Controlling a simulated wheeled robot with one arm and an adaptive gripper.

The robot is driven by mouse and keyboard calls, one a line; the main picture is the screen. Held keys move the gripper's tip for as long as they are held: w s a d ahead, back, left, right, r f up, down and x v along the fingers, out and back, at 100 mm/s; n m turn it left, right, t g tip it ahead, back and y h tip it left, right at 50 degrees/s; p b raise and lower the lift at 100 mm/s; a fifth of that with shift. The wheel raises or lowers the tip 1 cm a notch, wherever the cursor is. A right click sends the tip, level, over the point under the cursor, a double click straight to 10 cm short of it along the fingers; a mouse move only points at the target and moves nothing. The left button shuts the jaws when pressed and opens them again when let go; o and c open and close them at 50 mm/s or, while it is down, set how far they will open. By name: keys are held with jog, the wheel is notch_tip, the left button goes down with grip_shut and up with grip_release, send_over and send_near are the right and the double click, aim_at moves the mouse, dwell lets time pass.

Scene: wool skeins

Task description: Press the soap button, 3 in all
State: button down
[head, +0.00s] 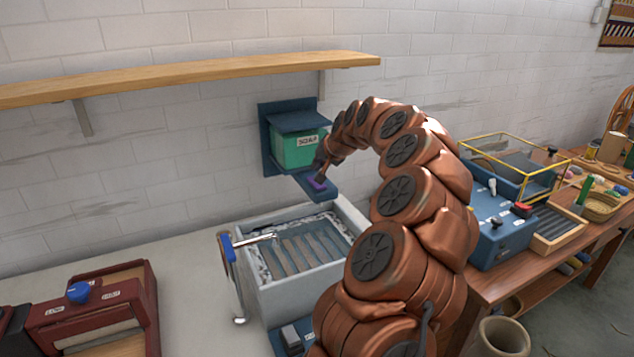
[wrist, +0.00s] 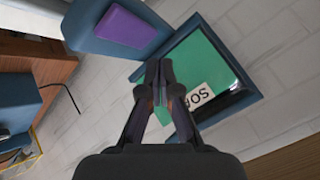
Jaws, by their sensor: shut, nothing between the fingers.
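The soap dispenser is a blue wall-mounted housing (head: 267,140) around a green box (head: 295,152) labelled "SOAP". A purple button (head: 317,184) sits on a blue plate (head: 328,193) that juts out below the box. In the wrist view the purple button (wrist: 124,27) lies beyond my fingertips, up and to the left, and is uncovered. The green box (wrist: 200,60) fills the background there, its label partly hidden by a finger. My gripper (wrist: 158,72) is shut and empty. In the head view its tip (head: 320,166) is close above the button; contact cannot be told.
A blue machine (head: 502,228) stands on the wooden bench at right. A dark red box (head: 95,310) is at left.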

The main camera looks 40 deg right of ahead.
jog(key=shift+r, duration=1.45)
dwell(0.8)
notch_tip(320, 180, up, 4)
jog(key=p, duration=0.4)
jog(key=shift+f, duration=0.25)
notch_tip(320, 180, down, 8)
jog(key=shift+r+b, duration=0.15)
jog(key=shift+b, duration=0.75)
jog(key=shift+f, duration=0.4)
jog(key=shift+f+b, duration=0.1)
jog(key=shift+b, duration=0.25)
dwell(0.5)
jog(key=shift+f+b, duration=0.35)
jog(key=shift+b, duration=0.15)
